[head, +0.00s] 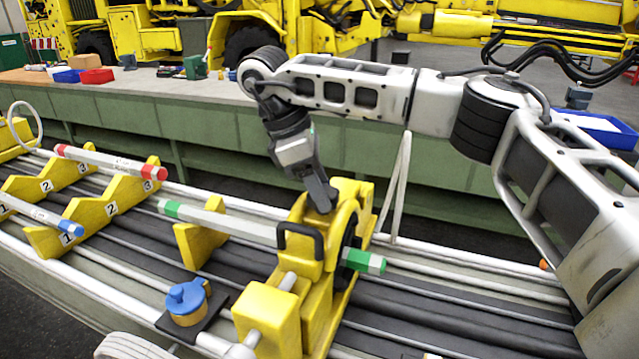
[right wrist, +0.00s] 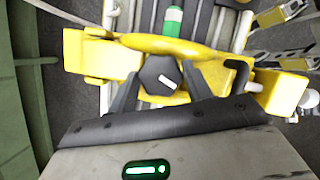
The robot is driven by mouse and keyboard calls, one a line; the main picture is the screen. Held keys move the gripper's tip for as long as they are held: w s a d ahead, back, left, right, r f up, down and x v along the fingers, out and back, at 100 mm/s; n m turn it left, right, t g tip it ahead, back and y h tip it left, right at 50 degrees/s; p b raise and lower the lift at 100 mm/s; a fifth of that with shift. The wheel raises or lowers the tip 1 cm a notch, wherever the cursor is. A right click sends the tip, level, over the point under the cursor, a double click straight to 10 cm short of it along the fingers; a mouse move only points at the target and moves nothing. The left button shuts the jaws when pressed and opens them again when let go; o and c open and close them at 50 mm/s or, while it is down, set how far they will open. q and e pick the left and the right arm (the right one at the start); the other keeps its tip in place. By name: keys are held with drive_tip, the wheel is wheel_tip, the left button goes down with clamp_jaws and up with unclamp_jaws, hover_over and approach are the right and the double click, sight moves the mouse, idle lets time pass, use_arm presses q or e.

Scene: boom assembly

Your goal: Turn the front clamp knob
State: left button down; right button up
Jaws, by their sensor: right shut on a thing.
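The yellow clamp (head: 318,255) stands on the boom rails, right of centre in the head view. A grey rod with green bands (head: 235,225) passes through it, and its green end (head: 363,261) sticks out on the right. The front clamp knob (right wrist: 160,75) is dark and six-sided with a white mark, seen in the right wrist view. My right gripper (head: 322,200) reaches down from above onto the clamp. In the right wrist view its two fingers (right wrist: 160,88) stand on either side of the knob, shut on it. The knob is hidden in the head view. My left gripper is not in view.
Yellow numbered racks (head: 95,205) on the left hold a red-ended rod (head: 110,161) and a blue-ended rod (head: 40,213). A blue-capped yellow piece (head: 187,300) sits in front. A green workbench (head: 190,120) runs behind. The rails right of the clamp are mostly clear.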

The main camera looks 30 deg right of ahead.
drive_tip(key=shift+m, duration=0.4)
drive_tip(key=o, duration=1)
drive_tip(key=v, duration=1.6)
drive_tip(key=shift+w, duration=0.15)
drive_tip(key=shift+f, duration=0.1)
